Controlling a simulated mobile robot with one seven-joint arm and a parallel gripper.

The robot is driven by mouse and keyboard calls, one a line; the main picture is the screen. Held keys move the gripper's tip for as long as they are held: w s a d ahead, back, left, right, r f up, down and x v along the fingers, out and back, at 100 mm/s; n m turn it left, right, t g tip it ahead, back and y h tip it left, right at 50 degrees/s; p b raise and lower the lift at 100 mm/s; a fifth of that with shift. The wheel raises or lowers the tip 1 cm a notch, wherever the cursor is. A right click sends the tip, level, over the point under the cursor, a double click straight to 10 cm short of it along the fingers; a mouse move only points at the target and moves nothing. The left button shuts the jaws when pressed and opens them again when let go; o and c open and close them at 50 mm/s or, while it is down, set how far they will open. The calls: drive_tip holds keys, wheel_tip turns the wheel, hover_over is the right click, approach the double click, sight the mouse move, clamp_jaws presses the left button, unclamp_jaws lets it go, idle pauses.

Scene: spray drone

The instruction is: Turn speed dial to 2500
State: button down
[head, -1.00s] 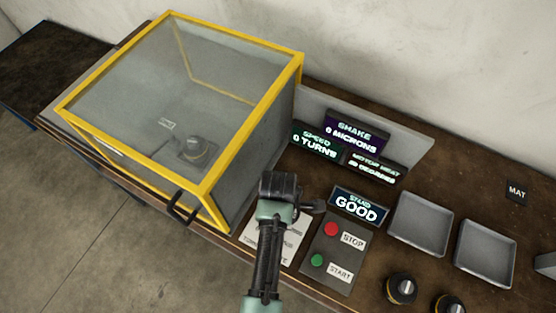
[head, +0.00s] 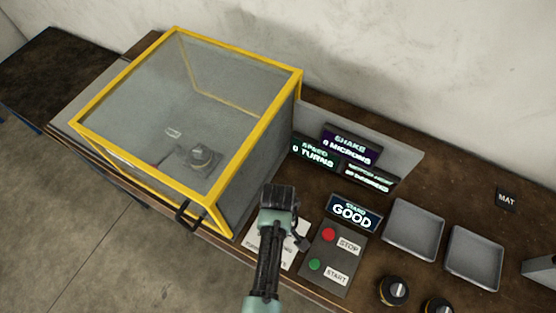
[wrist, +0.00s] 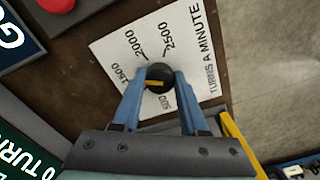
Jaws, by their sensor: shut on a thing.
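The speed dial (wrist: 160,74) is a black round knob with a yellow mark, on a white card (wrist: 118,50) printed "turns a minute". In the wrist view, its mark lies roughly level, its left end towards the 1500 side. The 2500 label is above the knob. My gripper (wrist: 160,82) is shut on the knob, one blue finger on each side; the fingers cover part of the lower scale. In the head view, my gripper (head: 285,240) is over the card (head: 258,243) and hides the dial. The speed display (head: 315,153) reads 0 turns.
A yellow-framed clear enclosure (head: 215,190) stands just left of my arm. A panel with a red stop button (head: 328,234) and a green start button (head: 314,265) is close on the right. Displays stand behind; two grey trays (head: 388,238) and black knobs (head: 393,290) are further right.

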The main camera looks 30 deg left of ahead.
drive_tip(key=m+p, duration=0.1)
drive_tip(key=m, duration=0.3)
drive_tip(key=shift+r+m, duration=0.1)
drive_tip(key=shift+m, duration=0.2)
drive_tip(key=m+p, duration=0.1)
drive_tip(key=m, duration=0.4)
drive_tip(key=shift+m, duration=0.3)
drive_tip(key=m, duration=0.4)
drive_tip(key=shift+a+p, duration=0.15)
drive_tip(key=shift+p, duration=0.25)
drive_tip(key=shift+m, duration=2.5)
drive_tip(key=shift+c, duration=2.2)
unclamp_jaws()
wheel_tip(320, 180, up, 13)
